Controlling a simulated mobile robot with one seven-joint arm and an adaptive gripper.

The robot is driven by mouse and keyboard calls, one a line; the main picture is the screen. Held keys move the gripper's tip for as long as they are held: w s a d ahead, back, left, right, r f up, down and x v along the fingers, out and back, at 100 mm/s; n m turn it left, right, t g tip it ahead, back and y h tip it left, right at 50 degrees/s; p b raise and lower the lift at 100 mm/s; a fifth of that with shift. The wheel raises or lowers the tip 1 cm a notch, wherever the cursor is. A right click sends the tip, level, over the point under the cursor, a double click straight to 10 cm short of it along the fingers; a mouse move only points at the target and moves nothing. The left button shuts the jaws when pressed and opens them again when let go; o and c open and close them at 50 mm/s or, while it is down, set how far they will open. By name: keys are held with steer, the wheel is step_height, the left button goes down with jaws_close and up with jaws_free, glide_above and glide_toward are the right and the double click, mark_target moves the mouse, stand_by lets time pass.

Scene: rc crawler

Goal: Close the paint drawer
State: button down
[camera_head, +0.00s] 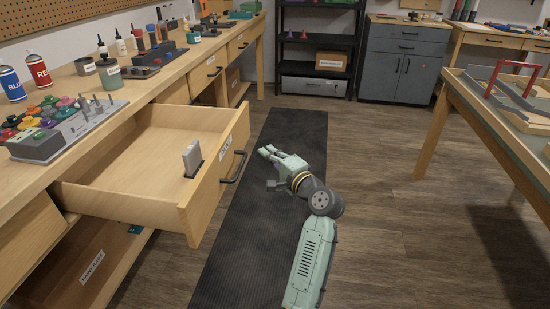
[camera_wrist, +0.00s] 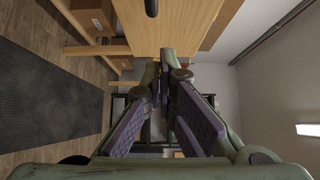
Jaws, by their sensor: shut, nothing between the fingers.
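The wooden drawer (camera_head: 140,175) stands pulled out of the left workbench. It has a white label (camera_head: 226,143) and a dark bar handle (camera_head: 234,167) on its front. A small grey block (camera_head: 192,158) stands inside; the rest of the drawer looks mostly empty. My gripper (camera_head: 267,152) is shut and empty, to the right of the drawer front and apart from the handle in the picture. In the wrist view my fingers (camera_wrist: 165,85) come together below a wooden panel (camera_wrist: 172,25) with a dark handle (camera_wrist: 151,7); I cannot tell whether this is the same drawer.
The workbench top (camera_head: 150,90) holds paint pots (camera_head: 40,115), a blue bottle (camera_head: 11,84) and a red bottle (camera_head: 38,76). A dark mat (camera_head: 265,220) covers the floor under my arm. A table (camera_head: 480,105) stands at right; the floor between is clear.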

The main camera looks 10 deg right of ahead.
mark_target(150, 147)
steer(key=w+a, duration=0.2)
steer(key=w+a+p, duration=0.1)
steer(key=w+a, duration=0.1)
steer(key=a, duration=0.1)
steer(key=shift+w+a+p, duration=0.15)
steer(key=shift+a+p, duration=0.05)
steer(key=shift+p, duration=0.1)
steer(key=w+a+p, duration=0.1)
steer(key=w+a, duration=0.2)
steer(key=a, duration=0.7)
steer(key=w+a+p, duration=0.2)
steer(key=w+a, duration=0.2)
steer(key=a, duration=0.7)
steer(key=w+a+p, duration=0.1)
steer(key=w+a, duration=0.2)
steer(key=a, duration=0.8)
steer(key=shift+w+a, duration=0.1)
steer(key=shift+w, duration=0.1)
steer(key=shift+a, duration=0.1)
